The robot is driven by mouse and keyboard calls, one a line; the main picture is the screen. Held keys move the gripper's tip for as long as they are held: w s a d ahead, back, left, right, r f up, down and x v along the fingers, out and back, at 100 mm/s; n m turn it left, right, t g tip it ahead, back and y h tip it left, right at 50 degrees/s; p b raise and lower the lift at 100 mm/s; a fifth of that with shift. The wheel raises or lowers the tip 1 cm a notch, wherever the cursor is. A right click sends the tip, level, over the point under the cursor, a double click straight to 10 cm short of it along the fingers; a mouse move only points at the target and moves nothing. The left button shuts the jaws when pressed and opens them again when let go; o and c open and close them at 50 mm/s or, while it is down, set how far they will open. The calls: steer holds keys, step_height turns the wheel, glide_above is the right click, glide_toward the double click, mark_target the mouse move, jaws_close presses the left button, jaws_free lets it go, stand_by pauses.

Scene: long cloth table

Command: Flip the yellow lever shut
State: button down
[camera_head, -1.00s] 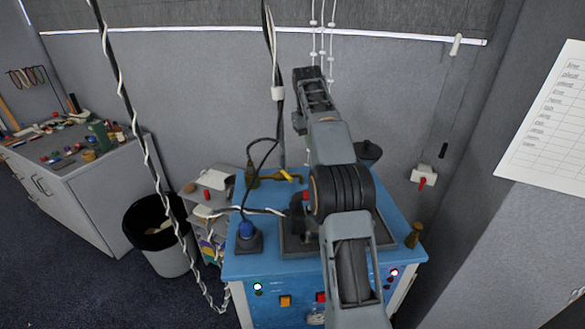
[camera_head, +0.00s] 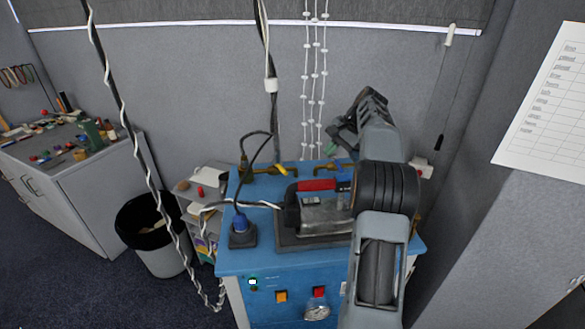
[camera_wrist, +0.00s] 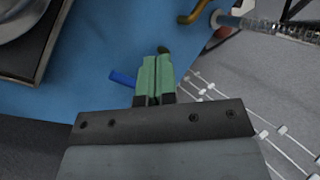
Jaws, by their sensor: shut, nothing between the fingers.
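The yellow lever (camera_head: 281,169) sits on a brass pipe fitting (camera_head: 258,171) at the back of the blue bench, left of my arm in the head view. A second lever, blue (camera_head: 336,165), is further right, near my gripper; it also shows in the wrist view (camera_wrist: 123,78), beside my fingers. My gripper (camera_head: 337,146) is near the back edge of the bench, to the right of the yellow lever and apart from it. In the wrist view its green fingers (camera_wrist: 158,72) are together and empty. I cannot identify the yellow lever in the wrist view.
An iron with a red handle (camera_head: 317,185) sits on a dark plate in mid-bench. A blue plug socket (camera_head: 241,229) stands at the left. Cables hang left of the bench and white beaded cords (camera_head: 315,95) hang behind it. A bin (camera_head: 165,255) stands left.

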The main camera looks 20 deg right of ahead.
mark_target(280, 167)
steer(key=w+a+f+n, duration=0.1)
steer(key=a+f+n, duration=0.1)
steer(key=n, duration=0.2)
steer(key=w+a+f+n+p, duration=0.1)
steer(key=w+a+f+n, duration=0.1)
steer(key=n, duration=0.3)
steer(key=w+a+f+n+t+y, duration=0.1)
steer(key=w+a+f+n, duration=0.1)
steer(key=f+n, duration=0.1)
steer(key=shift+w+a+n, duration=0.15)
steer(key=shift+a+n, duration=0.2)
steer(key=shift+n, duration=0.35)
steer(key=a, duration=0.1)
steer(key=a+p, duration=0.1)
steer(key=a, duration=0.1)
steer(key=shift+r, duration=0.25)
steer(key=shift+a+p, duration=0.4)
steer(key=shift+a, duration=0.05)
